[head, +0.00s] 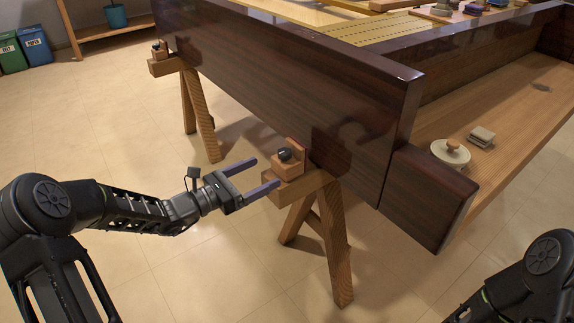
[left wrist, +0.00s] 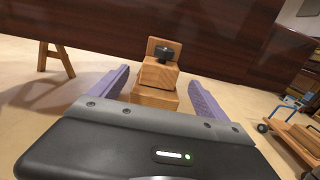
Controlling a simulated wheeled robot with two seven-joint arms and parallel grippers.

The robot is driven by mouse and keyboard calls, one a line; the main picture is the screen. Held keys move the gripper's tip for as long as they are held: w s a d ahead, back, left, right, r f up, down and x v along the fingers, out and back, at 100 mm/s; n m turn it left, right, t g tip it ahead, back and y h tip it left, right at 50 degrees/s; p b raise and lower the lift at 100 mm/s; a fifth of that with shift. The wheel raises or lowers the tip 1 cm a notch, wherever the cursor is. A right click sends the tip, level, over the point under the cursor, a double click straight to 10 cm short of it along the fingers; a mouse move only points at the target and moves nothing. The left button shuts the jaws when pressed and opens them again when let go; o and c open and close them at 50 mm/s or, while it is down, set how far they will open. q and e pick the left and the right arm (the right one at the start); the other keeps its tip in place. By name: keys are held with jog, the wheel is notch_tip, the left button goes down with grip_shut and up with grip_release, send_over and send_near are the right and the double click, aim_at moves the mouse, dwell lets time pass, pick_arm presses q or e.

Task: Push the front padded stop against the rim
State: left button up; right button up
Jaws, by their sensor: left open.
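The front padded stop (head: 288,163) is a small wooden block with a black knob and an upright wooden plate. It sits on top of the near wooden trestle (head: 318,184), beside the dark glossy rim (head: 300,95) of the piano. I cannot tell whether its plate touches the rim. My left gripper (head: 267,172) is open and empty, just left of the stop, with its purple fingers pointing at it. In the left wrist view the stop (left wrist: 158,75) shows straight ahead, between the two fingers and beyond them. My right gripper is out of view.
A second stop (head: 160,50) sits on the far trestle (head: 196,110). A wooden shelf at the right bears a round pale piece (head: 450,154) and a small block (head: 481,137). Bins (head: 33,45) stand far left. The tiled floor left of the piano is clear.

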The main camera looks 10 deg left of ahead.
aim_at(278, 167)
pick_arm(q)
jog(key=shift+d, duration=0.1)
jog(key=b+x, duration=0.2)
jog(key=x, duration=0.5)
jog(key=shift+f, duration=0.15)
jog(key=shift+w+d, duration=0.2)
jog(key=shift+w, duration=0.1)
jog(key=shift+c, duration=0.4)
grip_shut()
